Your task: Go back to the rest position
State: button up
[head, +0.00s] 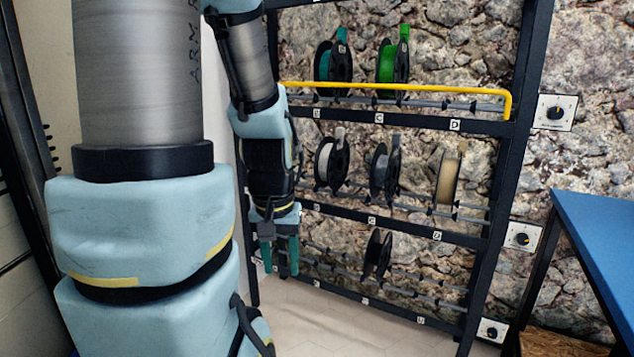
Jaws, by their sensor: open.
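My gripper (279,257) hangs at the left of the spool rack in the head view, with its fingers pointing down. Its two teal fingers are apart and nothing shows between them. It is in front of the rack's left side, left of the lowest spool and apart from it. My arm fills the left of the view and hides part of the wall and the rack's left post.
The dark rack (480,241) holds a teal spool (334,62), green spool (393,62), white spool (331,163), grey spool (384,170), beige spool (447,180) and black spool (377,255). A yellow rail (400,87) crosses the upper shelf. A blue-topped table (605,235) stands right.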

notch_tip(320, 180, up, 17)
jog(key=p, duration=1.5)
jog(key=shift+r, duration=0.15)
